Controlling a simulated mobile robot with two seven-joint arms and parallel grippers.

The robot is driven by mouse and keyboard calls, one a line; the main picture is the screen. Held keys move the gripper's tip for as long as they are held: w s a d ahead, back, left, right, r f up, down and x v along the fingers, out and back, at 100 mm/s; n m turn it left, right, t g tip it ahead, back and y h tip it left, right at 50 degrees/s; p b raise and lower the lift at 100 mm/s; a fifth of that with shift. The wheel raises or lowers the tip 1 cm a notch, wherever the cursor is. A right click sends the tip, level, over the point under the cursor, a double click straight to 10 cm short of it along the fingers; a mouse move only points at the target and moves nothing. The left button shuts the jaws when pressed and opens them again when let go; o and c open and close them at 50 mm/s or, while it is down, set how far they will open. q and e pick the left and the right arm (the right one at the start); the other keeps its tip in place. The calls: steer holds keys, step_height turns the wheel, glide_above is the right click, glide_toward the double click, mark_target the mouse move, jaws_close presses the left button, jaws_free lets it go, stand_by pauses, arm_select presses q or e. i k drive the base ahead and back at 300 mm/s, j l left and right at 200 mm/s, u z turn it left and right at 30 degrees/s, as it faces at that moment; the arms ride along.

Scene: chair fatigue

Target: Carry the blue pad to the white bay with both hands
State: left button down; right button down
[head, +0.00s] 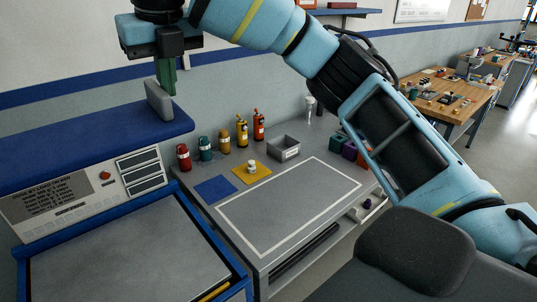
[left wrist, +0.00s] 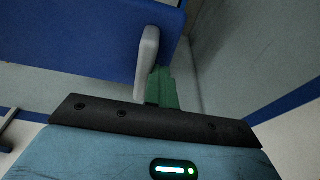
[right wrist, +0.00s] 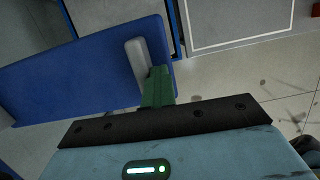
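The blue pad (head: 75,145) is a wide slab at the left of the head view, cut off by the frame, above a control panel. A grey upright handle (head: 157,101) rises near its right end. My right gripper (head: 167,80) points down with green fingers close against that handle. In the right wrist view the handle (right wrist: 137,62) is just left of the fingers. My left gripper is outside the head view; in the left wrist view its green fingers (left wrist: 165,88) are close beside another grey handle (left wrist: 148,60). No finger gap shows. The white bay (head: 285,210) is a white outline on the grey bench.
Several small bottles (head: 222,143), a grey bin (head: 284,148) and a yellow mat (head: 251,173) stand behind the outline. A small blue square (head: 214,189) lies left of it. A dark chair (head: 415,250) is in front at the right. The outlined area looks clear.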

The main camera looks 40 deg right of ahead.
mark_target(293, 197)
steer(key=k+l+z, duration=0.1)
steer(key=l, duration=0.3)
steer(key=k+l+z, duration=0.1)
steer(key=k+l, duration=0.15)
steer(key=k+l+z, duration=0.1)
steer(key=l, duration=0.4)
steer(key=k+l, duration=0.15)
steer(key=l, duration=0.3)
steer(key=k+l+z, duration=0.15)
steer(key=l, duration=0.25)
